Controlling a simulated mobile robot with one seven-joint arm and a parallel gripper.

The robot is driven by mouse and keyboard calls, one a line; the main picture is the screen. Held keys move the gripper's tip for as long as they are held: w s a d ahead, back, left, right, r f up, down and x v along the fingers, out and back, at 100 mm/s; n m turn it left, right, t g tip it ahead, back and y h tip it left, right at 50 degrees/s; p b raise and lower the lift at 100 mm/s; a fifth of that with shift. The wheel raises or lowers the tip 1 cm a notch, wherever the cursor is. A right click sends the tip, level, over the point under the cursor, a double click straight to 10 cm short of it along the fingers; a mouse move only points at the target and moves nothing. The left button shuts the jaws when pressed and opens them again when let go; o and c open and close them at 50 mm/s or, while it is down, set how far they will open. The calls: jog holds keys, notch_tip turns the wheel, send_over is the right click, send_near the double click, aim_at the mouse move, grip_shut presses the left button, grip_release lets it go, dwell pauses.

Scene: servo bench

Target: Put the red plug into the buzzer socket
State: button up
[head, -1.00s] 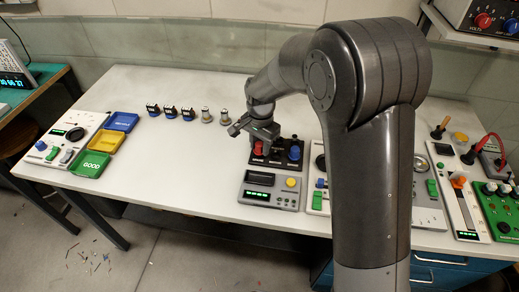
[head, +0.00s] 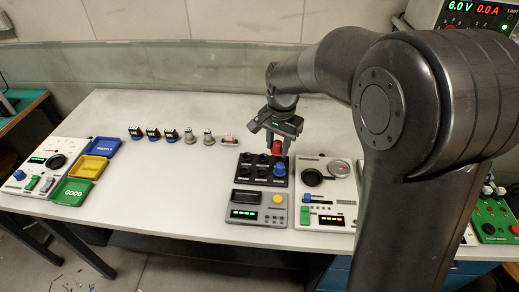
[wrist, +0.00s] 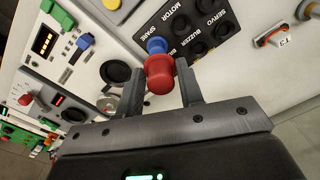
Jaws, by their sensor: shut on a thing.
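My gripper (head: 276,137) is shut on the red plug (head: 277,148). In the wrist view the red plug (wrist: 160,77) sits between the two fingers, and the lower end is hidden. In the head view it appears over the back right part of the black socket panel (head: 263,182). It looks lifted clear, but its exact height is unclear. A blue plug (head: 280,169) stands in the panel's right side, beside the SPARE label in the wrist view. The buzzer socket (wrist: 199,46) is among the dark sockets to the right of the red plug in the wrist view.
A grey unit (head: 258,207) with a yellow button stands in front of the panel. A white control board (head: 328,190) is close on its right. Several small parts stand in a row at the back left, ending with a red and white piece (head: 229,140). The middle left table is clear.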

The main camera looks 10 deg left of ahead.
jog(key=shift+d+r, duration=0.3)
jog(key=shift+d, duration=0.25)
jog(key=shift+w, duration=0.2)
jog(key=shift+w+a+f, duration=0.9)
jog(key=shift+w+f, duration=0.2)
jog(key=shift+f, duration=0.35)
jog(key=shift+w+a+f, duration=0.9)
jog(key=shift+w+f, duration=0.15)
jog(key=shift+f, duration=0.35)
jog(key=shift+w+a+f, duration=0.9)
jog(key=shift+w+f, duration=0.2)
jog(key=shift+f, duration=0.35)
jog(key=shift+f, duration=1)
jog(key=o, duration=1.1)
jog(key=shift+r, duration=0.1)
